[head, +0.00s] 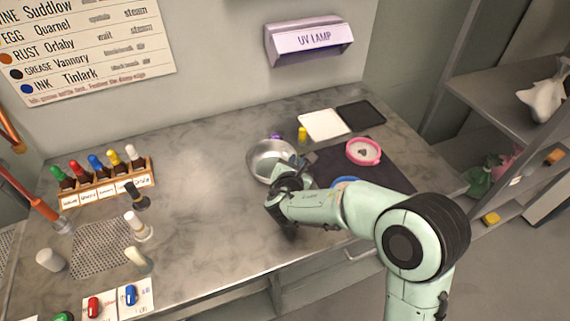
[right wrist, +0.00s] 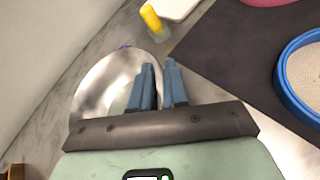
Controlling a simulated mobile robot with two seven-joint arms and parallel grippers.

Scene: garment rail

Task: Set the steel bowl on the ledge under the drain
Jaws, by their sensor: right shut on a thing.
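The steel bowl (head: 268,153) is a shiny round bowl, upright, at the back middle of the grey marbled counter. My right gripper (head: 290,178) reaches it from the front right and hides part of its near rim. In the right wrist view the bowl (right wrist: 100,92) lies to the left of the blue fingers (right wrist: 161,85), which are shut on its rim. I cannot tell whether the bowl touches the counter. A perforated grey panel (head: 98,248) is set at the counter's left; I cannot tell whether it is the drain. No ledge under a drain is clearly visible. My left gripper is out of view.
A dark mat (head: 390,178) with a pink-rimmed dish (head: 363,152) and a blue-rimmed dish (right wrist: 290,85) lies right of the bowl. A yellow-capped bottle (head: 302,134) and white tray (head: 324,125) stand behind. A bottle rack (head: 105,188) and loose bottles stand left. The counter's middle is clear.

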